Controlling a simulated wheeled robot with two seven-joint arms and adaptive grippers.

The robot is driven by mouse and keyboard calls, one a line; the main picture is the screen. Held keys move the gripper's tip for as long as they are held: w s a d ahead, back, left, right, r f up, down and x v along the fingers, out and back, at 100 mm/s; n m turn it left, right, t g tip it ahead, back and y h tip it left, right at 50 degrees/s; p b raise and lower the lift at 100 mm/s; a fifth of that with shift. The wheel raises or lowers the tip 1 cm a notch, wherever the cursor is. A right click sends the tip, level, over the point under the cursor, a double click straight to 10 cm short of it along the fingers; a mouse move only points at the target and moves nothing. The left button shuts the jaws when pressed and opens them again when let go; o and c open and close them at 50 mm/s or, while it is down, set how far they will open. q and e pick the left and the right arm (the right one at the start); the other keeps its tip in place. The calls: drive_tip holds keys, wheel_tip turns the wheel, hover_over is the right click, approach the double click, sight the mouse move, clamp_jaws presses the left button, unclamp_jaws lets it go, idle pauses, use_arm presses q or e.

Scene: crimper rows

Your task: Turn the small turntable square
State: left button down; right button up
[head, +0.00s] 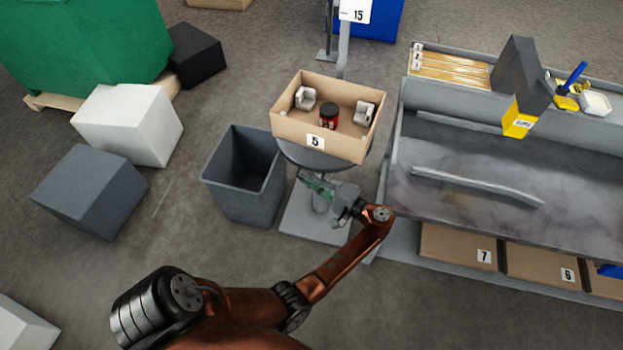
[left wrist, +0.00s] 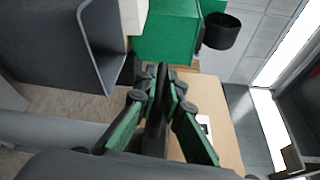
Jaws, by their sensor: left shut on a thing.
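The small turntable (head: 298,156) is a dark round disc on a grey post and base plate. An open cardboard box (head: 345,147) labelled 5 stands on it, its front edge slanting down to the right. The box holds two pale parts and a black-and-red item (head: 329,115). My left gripper (head: 308,184) is at the turntable's near edge, below the box front. In the left wrist view its green fingers (left wrist: 160,80) are shut on the thin dark rim (left wrist: 157,128), with the box wall (left wrist: 228,120) just beside. My right gripper is not in view.
A grey bin (head: 226,190) stands close left of the turntable. A grey workbench (head: 500,190) is close on the right, with boxes 7 (head: 455,247) and 6 (head: 540,267) below. White (head: 128,125) and grey (head: 90,190) blocks lie left. Open floor lies between them and the bin.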

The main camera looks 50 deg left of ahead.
use_arm(q)
drive_tip(key=c, duration=2)
unclamp_jaws()
drive_tip(key=shift+c, duration=0.2)
drive_tip(key=v, duration=0.7)
drive_tip(key=shift+d, duration=0.25)
